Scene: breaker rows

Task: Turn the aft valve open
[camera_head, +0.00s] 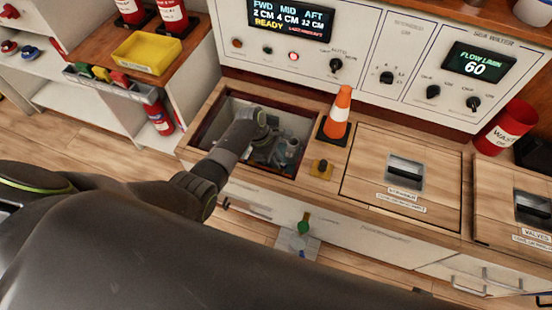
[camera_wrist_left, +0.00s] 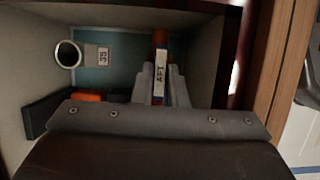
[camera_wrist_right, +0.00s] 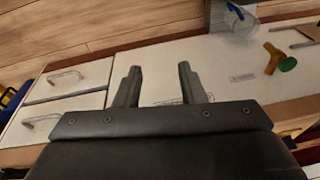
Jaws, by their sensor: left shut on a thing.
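The aft valve handle (camera_wrist_left: 160,45) is a reddish upright lever with a white "AFT" label, inside an open compartment (camera_head: 202,126) in the wooden counter. My left gripper (camera_wrist_left: 160,78) reaches down into that compartment and is shut on the handle, with one finger on each side of the label. In the head view my left gripper (camera_head: 272,147) partly hides the fittings there. The valve body below the handle is hidden. My right gripper (camera_wrist_right: 159,75) is open and empty, above the cabinet front and floor.
An orange cone (camera_head: 338,112) stands beside the compartment's right edge. A closed "strainer" hatch (camera_head: 370,167) lies further right. A red waste bin (camera_head: 506,128) stands at the back right. A yellow tray (camera_head: 146,54) sits on the left shelf. A green-knobbed yellow fitting (camera_wrist_right: 275,57) juts from the cabinet front.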

